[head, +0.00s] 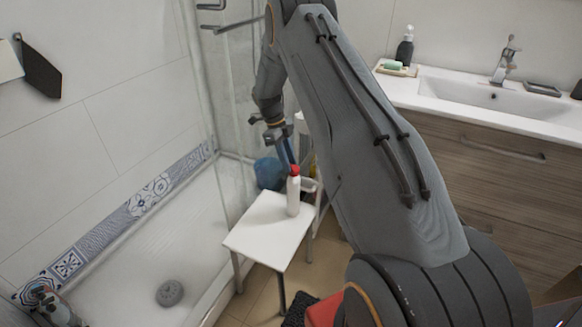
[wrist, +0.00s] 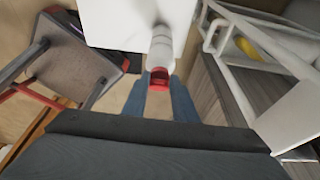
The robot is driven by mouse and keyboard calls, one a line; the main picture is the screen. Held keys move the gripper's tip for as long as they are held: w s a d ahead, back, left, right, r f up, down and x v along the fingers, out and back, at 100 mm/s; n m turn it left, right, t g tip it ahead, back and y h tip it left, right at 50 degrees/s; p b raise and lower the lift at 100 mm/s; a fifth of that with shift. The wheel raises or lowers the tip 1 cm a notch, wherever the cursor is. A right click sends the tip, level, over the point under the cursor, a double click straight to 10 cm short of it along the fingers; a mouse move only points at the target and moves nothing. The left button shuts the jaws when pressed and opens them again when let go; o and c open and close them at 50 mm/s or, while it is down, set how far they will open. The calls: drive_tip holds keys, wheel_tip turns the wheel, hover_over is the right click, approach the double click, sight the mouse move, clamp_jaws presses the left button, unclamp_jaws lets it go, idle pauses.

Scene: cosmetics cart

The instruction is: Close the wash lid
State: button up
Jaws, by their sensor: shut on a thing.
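The wash is a slim white bottle (head: 293,198) with a red lid (head: 294,171). It stands upright on a small white table (head: 262,236). In the wrist view the white bottle (wrist: 161,45) points toward me, with its red lid (wrist: 159,77) between my blue fingers. My gripper (head: 290,165) comes down from above, its fingertips at the red lid. In the wrist view my gripper (wrist: 160,88) has one finger on each side of the lid and is shut on it. I cannot tell whether the lid is fully down.
A white rack (wrist: 225,40) with a yellow item (wrist: 246,48) stands beside the table. A dark-seated stool (wrist: 75,75) is on the other side in the wrist view. A shower tray (head: 165,255) lies left, a sink cabinet (head: 490,175) right. The tabletop around the bottle is clear.

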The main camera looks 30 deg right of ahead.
drive_tip(key=shift+w+a+f+g+h+b, duration=0.15)
drive_tip(key=shift+f+g+h+b, duration=0.25)
drive_tip(key=shift+b, duration=0.5)
drive_tip(key=shift+r+b, duration=0.1)
drive_tip(key=shift+b, duration=0.2)
drive_tip(key=o, duration=1.1)
drive_tip(key=shift+r, duration=0.15)
wheel_tip(320, 180, up, 10)
drive_tip(key=shift+f+b, duration=0.1)
drive_tip(key=shift+b, duration=0.45)
